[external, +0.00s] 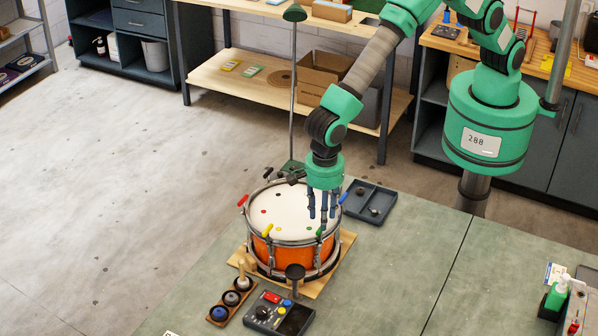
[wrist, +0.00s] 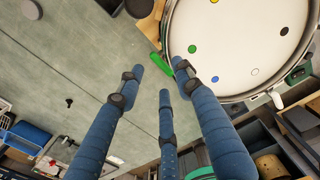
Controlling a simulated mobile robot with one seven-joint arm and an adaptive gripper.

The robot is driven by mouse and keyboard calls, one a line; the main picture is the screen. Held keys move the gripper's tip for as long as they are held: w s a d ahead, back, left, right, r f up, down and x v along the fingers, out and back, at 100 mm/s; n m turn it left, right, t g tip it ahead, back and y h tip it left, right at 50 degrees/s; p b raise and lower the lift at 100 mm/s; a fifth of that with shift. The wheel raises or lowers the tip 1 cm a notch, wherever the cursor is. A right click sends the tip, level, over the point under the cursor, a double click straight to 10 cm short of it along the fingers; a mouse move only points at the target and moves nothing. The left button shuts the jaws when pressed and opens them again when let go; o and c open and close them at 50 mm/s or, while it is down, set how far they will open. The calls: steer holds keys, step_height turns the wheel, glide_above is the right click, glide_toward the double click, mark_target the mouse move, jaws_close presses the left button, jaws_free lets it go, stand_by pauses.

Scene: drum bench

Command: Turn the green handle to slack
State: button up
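The drum (external: 283,250) has an orange shell and white head and stands on a wooden board. Coloured handles sit around its rim. The green handle (wrist: 154,64) shows at the rim in the wrist view, just beyond my fingertips; a green dot (wrist: 192,48) on the head is near it. In the external view the handle is small and partly hidden by a finger. My gripper (external: 322,214) has three blue fingers pointing down over the drum's near right rim. In the wrist view the fingers (wrist: 161,78) are spread apart with nothing between them. Whether one touches the handle I cannot tell.
Around the rim are red (external: 243,200), yellow (external: 267,230) and blue (external: 343,198) handles. A dark tray (external: 386,207) stands right of the drum. A control box (external: 293,321) and a wooden rack (external: 222,316) stand in front.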

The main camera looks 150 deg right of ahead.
mark_target(321, 232)
steer(key=shift+f+p, duration=0.35)
steer(key=shift+f, duration=2.6)
jaws_close()
